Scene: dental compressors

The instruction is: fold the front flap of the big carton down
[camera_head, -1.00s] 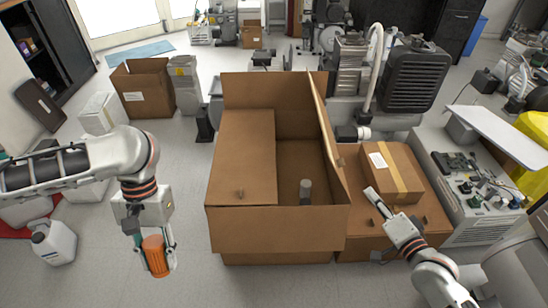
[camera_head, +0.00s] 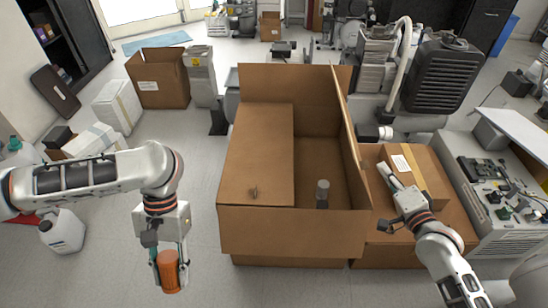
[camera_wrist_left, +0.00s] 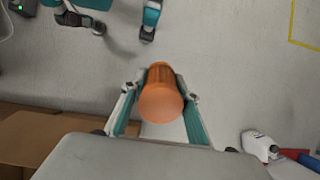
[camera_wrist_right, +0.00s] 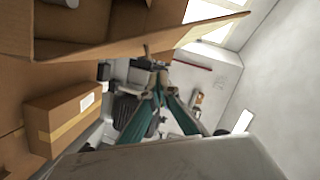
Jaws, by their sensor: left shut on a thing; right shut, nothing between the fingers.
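The big carton (camera_head: 335,172) stands in the middle of the head view, open at the right part of its top. Its front flap (camera_head: 290,232) hangs outward over the front wall. The left flap (camera_head: 255,150) lies folded inward; the back flap (camera_head: 285,82) and right flap (camera_head: 352,140) stand up. A grey cylinder (camera_head: 322,195) shows inside the carton. My left gripper (camera_head: 168,268) is shut on an orange cylinder (camera_wrist_left: 161,98), left of the carton's front. My right gripper (camera_head: 388,172) is shut and empty, right of the carton; its fingertips meet in the right wrist view (camera_wrist_right: 158,84).
A smaller taped box (camera_head: 425,175) lies on a low carton (camera_head: 415,247) right of the big carton, close to my right gripper. A control bench (camera_head: 500,230) stands further right. A white jug (camera_head: 62,232) stands at left. The floor before the carton is clear.

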